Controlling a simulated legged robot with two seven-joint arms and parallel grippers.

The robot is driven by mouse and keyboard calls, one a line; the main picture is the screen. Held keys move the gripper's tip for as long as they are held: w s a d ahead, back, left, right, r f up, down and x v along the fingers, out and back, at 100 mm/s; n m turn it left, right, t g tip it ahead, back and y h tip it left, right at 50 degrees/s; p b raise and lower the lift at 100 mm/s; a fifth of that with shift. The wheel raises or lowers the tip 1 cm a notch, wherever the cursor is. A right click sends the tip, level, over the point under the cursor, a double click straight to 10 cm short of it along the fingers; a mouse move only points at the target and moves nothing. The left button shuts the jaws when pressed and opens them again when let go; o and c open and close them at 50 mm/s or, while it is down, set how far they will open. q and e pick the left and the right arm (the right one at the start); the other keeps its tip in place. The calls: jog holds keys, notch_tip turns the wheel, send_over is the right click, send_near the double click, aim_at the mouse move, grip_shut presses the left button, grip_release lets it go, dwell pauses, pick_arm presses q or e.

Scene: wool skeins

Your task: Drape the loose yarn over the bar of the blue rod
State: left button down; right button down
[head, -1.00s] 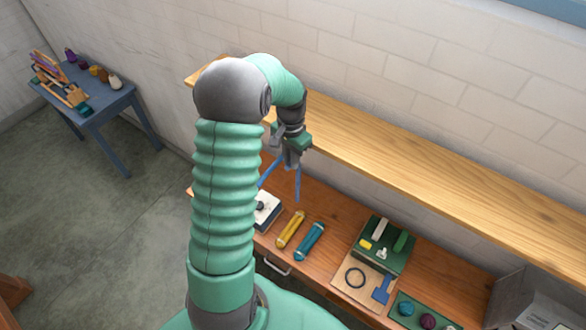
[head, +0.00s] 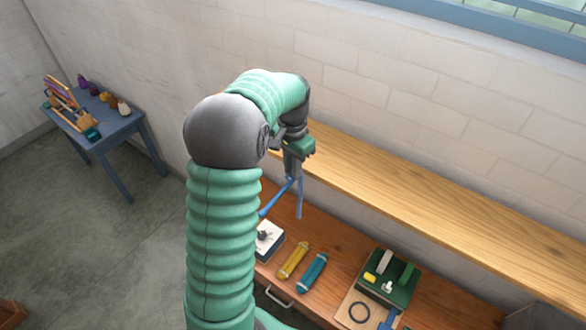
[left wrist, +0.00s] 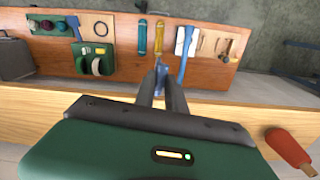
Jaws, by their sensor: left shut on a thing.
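My left gripper (head: 293,168) is shut on the loose blue yarn (head: 299,200), which hangs down from the fingertips as a narrow strand. In the left wrist view the yarn (left wrist: 160,70) shows as a small grey-blue piece at the fingertips. The blue rod's bar (head: 276,199) runs slantwise just left of the yarn in the head view. In the left wrist view the bar (left wrist: 187,55) lies just right of the fingers. The gripper is by the bar's far end; I cannot tell whether yarn and bar touch. The rod's lower part is hidden. My right gripper is not in view.
A wooden shelf (head: 420,205) runs along the wall close behind the gripper. A blue side table (head: 115,130) stands far left.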

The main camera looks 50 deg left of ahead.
pick_arm(q)
jog(key=s+a+f, duration=0.1)
jog(key=s+a, duration=0.2)
jog(key=a, duration=0.9)
jog(key=shift+a+f, duration=0.3)
jog(key=shift+a, duration=0.05)
notch_tip(320, 180, down, 10)
jog(key=a+b, duration=0.1)
jog(key=b, duration=0.2)
jog(key=shift+s+a+r+b, duration=0.2)
jog(key=shift+a+r+b, duration=0.05)
jog(key=shift+b, duration=0.1)
jog(key=shift+d, duration=0.1)
